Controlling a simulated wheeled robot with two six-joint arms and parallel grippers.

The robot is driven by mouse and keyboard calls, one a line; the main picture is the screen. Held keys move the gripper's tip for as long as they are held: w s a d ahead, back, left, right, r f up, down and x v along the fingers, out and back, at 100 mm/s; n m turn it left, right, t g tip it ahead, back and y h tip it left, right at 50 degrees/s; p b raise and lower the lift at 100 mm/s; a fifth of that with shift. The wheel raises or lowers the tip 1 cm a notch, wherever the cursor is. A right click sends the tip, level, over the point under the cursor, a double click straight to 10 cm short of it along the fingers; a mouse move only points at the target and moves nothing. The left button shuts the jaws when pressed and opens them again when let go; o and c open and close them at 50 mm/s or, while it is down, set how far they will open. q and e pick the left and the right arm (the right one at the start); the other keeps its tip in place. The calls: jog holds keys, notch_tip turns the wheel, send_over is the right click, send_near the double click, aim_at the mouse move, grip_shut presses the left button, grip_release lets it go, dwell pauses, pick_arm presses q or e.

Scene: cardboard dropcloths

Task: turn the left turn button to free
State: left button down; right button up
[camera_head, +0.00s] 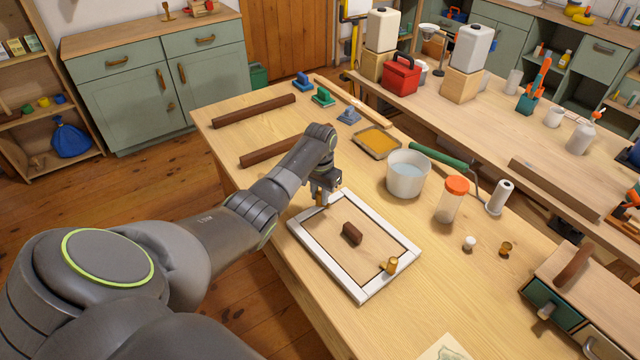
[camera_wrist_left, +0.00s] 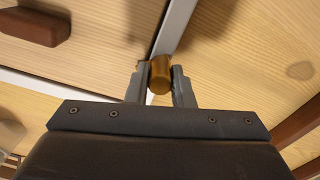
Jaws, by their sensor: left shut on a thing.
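A white frame (camera_head: 376,286) lies flat on the wooden table, around a light wood panel (camera_head: 336,251) with a dark brown block handle (camera_head: 351,233). A brass turn button (camera_head: 391,265) stands at the frame's near right side. My left gripper (camera_head: 321,201) is at the frame's far left corner and mostly hides the left turn button there. In the left wrist view the brass left turn button (camera_wrist_left: 161,76) is between the two fingertips (camera_wrist_left: 160,80) of my left gripper, which is shut on it. The brown handle (camera_wrist_left: 35,26) shows at that view's upper left. My right gripper is not seen.
A white bucket (camera_head: 407,175), an orange-lidded jar (camera_head: 452,200) and a yellow tray (camera_head: 378,141) stand beyond the frame. Dark wooden bars (camera_head: 253,110) lie at the far left of the table. A drawer box (camera_head: 580,290) stands at the right.

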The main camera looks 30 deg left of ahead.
pick_arm(q)
jog(key=n+p, duration=0.3)
jog(key=n, duration=0.1)
jog(key=shift+r+n, duration=0.15)
jog(key=shift+n, duration=0.15)
jog(key=shift+n+p, duration=0.65)
jog(key=shift+n, duration=0.55)
jog(key=shift+n+p, duration=0.4)
jog(key=shift+n, duration=0.7)
jog(key=c, duration=1.3)
grip_release()
jog(key=shift+o, duration=0.2)
